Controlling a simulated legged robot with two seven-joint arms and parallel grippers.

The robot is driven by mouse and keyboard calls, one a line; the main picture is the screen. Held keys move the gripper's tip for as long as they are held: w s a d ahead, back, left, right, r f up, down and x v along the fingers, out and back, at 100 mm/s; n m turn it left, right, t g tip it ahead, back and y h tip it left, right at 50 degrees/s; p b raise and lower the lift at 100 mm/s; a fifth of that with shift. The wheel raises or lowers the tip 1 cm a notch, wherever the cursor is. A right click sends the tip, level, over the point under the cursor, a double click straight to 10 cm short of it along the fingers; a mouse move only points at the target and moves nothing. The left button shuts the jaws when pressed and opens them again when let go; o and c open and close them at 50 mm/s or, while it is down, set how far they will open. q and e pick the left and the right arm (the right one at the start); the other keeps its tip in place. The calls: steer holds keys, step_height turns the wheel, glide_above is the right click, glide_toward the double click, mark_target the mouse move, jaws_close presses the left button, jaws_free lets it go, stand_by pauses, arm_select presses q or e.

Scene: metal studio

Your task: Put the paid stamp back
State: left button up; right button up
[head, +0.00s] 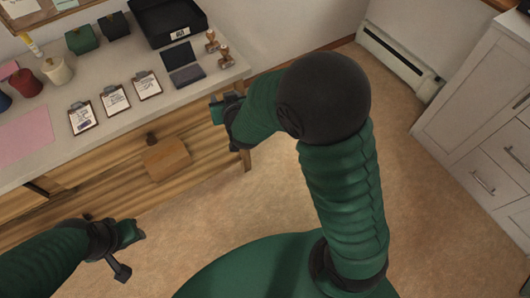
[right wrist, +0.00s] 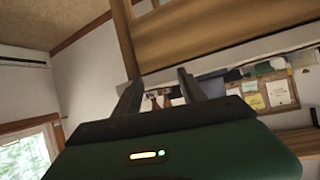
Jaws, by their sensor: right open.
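Two small wooden-handled stamps, one farther back (head: 211,41) and one nearer (head: 224,56), stand at the right end of the desk; their labels are too small to read, so I cannot tell which is the paid stamp. A dark open ink pad (head: 183,66) lies left of them. My right gripper (head: 216,108) is by the desk's front right edge, apart from the stamps. In the right wrist view its fingers (right wrist: 157,92) are spread and empty, with small brown shapes beyond them. My left gripper (head: 136,237) is low in front of the desk; its fingers are unclear.
A brown wooden piece (head: 166,158) stands out at the desk front. A white cabinet (head: 480,130) is at right; the floor between is clear.

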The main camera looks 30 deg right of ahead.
steer(key=s+f+n+g+y, duration=0.1)
steer(key=s+g, duration=0.3)
steer(key=s, duration=0.8)
steer(key=s+d+f+n+g+y, duration=0.1)
steer(key=s+f+g, duration=0.3)
steer(key=s, duration=0.8)
steer(key=shift+d+f+n+g, duration=0.2)
steer(key=shift+f+n+g, duration=0.15)
steer(key=shift+g, duration=0.35)
steer(key=shift+a, duration=0.1)
